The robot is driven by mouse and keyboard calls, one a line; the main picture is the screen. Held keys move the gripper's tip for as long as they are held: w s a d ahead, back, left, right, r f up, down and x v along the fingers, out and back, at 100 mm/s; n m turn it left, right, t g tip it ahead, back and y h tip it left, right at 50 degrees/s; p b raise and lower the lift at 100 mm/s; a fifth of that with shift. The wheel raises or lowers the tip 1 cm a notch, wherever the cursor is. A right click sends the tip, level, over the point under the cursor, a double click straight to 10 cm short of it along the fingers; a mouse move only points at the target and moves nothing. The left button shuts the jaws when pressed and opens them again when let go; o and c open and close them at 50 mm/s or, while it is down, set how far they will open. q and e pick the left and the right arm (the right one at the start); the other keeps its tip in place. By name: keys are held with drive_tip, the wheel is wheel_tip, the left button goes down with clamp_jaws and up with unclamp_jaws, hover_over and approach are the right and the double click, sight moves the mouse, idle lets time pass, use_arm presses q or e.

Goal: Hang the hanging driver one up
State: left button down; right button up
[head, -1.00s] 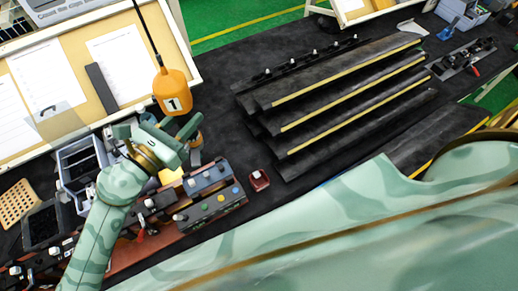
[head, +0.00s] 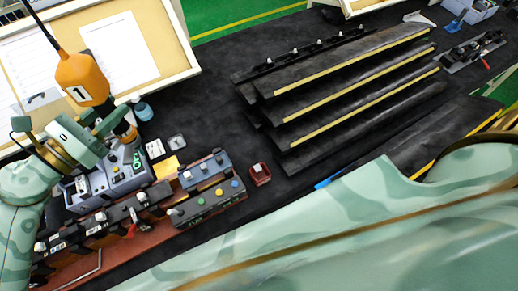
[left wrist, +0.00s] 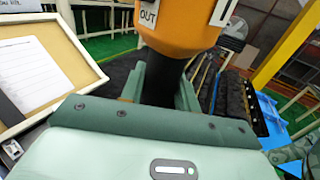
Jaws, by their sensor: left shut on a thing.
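The hanging driver one (head: 82,78) is an orange tool marked "1", on a dark cable that runs up out of the head view at top left. It is tilted, its top leaning left. My left gripper (head: 112,125) is shut on it below the orange body, at left over the grey bin. In the left wrist view the orange driver body (left wrist: 180,28), with an "OUT" label, stands above the jaws. The left gripper's fingers (left wrist: 160,90) sit on both sides of its dark neck. The driver's tip is hidden there. My right gripper is not in view.
A pinboard with papers (head: 158,30) stands behind the driver. Below are a grey bin (head: 112,180), a blue round container (head: 143,111) and a row of small fixtures (head: 205,200). Long dark trim strips (head: 350,85) lie at centre right. The dark table between is mostly clear.

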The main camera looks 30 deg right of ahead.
use_arm(q)
drive_tip(key=w+a+r+b, duration=0.2)
drive_tip(key=w+a+b, duration=0.1)
drive_tip(key=a, duration=0.8)
drive_tip(key=shift+w+a, duration=0.15)
drive_tip(key=shift+a, duration=0.2)
idle(0.4)
unclamp_jaws()
idle(0.6)
drive_tip(key=shift+a, duration=0.1)
